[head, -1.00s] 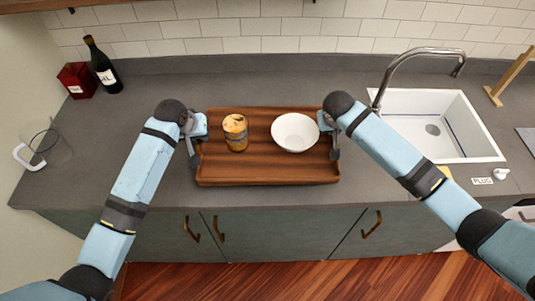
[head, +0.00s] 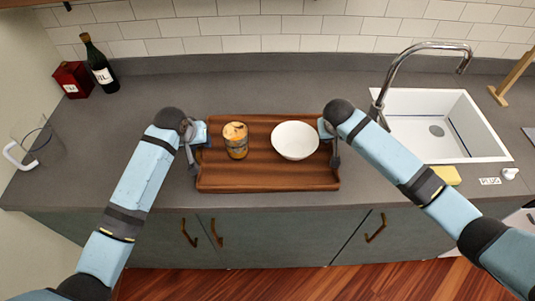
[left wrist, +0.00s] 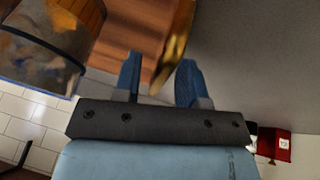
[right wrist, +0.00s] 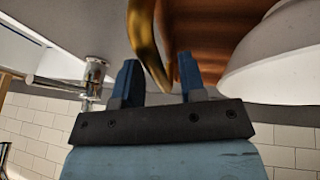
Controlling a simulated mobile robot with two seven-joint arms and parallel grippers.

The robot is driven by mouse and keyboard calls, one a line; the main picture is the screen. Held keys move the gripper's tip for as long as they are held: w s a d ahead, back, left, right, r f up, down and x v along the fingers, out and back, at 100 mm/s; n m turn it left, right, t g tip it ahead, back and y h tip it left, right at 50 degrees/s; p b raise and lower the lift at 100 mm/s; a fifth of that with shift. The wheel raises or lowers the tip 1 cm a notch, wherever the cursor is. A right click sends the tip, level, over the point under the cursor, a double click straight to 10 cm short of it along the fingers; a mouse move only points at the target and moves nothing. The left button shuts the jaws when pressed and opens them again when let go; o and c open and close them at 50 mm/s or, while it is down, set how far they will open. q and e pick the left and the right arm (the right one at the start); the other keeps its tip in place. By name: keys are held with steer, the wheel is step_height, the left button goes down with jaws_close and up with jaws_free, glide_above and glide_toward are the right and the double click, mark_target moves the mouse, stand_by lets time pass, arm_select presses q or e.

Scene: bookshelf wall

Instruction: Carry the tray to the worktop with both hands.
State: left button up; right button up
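The brown wooden tray (head: 268,181) is level at the counter's front, in the middle of the head view; I cannot tell whether it touches the counter. A patterned orange-and-grey cup (head: 236,141) and a white bowl (head: 295,141) stand upright on it. My left gripper (head: 195,140) is at the tray's left end, my right gripper (head: 331,136) at its right end. The wrist views show a brass handle between the fingers of each: the left handle (left wrist: 177,42) and the right handle (right wrist: 148,45).
The grey worktop (head: 150,92) has free room left of and behind the tray. A bottle (head: 99,64) and red box (head: 72,79) stand back left, a glass mug (head: 40,143) at far left. A sink (head: 440,128) with a tall tap (head: 392,75) is at right, a yellow sponge (head: 446,175) before it.

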steer(key=shift+a, duration=0.1)
steer(key=shift+r, duration=0.1)
arm_select(q)
steer(key=v, duration=1.2)
arm_select(e)
steer(key=v, duration=1.1)
steer(key=shift+s+r, duration=0.2)
steer(key=shift+r, duration=0.15)
